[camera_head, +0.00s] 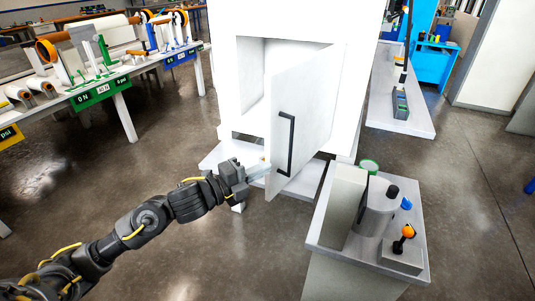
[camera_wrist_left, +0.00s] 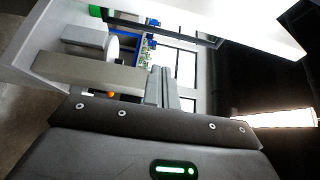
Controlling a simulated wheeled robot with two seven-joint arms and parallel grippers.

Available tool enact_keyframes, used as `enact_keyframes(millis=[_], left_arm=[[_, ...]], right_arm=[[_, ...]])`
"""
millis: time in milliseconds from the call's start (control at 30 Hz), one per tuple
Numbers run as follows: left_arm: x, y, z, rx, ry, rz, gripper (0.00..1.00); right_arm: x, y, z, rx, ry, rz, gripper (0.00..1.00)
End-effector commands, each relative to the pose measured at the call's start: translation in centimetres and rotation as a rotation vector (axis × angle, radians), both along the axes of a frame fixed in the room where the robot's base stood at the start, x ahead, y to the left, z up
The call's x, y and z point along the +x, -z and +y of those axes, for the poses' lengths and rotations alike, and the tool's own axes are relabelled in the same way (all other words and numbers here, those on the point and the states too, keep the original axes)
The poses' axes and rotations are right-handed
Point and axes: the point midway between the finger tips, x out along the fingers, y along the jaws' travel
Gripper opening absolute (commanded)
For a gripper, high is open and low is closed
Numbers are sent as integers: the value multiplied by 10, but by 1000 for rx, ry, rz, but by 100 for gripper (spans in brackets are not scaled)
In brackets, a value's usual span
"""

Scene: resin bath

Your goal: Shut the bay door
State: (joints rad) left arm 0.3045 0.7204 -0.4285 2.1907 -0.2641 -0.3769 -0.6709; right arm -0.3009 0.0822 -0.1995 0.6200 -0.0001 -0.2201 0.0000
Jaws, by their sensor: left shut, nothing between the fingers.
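The white bay door (camera_head: 312,95) stands partly open on the front of a white cabinet (camera_head: 310,18). Its hinge side is at the right and its free edge swings out toward me at the left. A black bar handle (camera_head: 287,143) runs upright near the free edge. My left gripper (camera_head: 262,172) is shut and empty, at the lower part of the free edge. I cannot tell whether it touches the door. Its closed fingers also show in the left wrist view (camera_wrist_left: 161,87). My right gripper is in neither view.
The open bay (camera_head: 250,70) shows left of the door. A small table (camera_head: 417,262) with a grey box, a green-topped item and an orange knob stands close at the right. A workbench (camera_head: 130,75) is at the left, a low bench (camera_head: 410,124) behind right. The floor front left is clear.

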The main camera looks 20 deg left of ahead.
Motion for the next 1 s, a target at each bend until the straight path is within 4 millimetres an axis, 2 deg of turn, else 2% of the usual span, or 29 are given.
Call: enact_keyframes(millis=[33, 267, 400, 600, 1000], left_arm=[[9, -5, -8, -5, 1, 0, 0], [46, -4, -37, -3, 2, 1, 0], [54, -2, -17, 4, -2, 3, 0], [59, -1, -1, 0, 0, 2, 0], [59, 0, 2, -1, 1, 1, 0]], right_arm=[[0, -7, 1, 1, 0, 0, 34], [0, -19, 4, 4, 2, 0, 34], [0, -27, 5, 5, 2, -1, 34], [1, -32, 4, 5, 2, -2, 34], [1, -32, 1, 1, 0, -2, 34]])
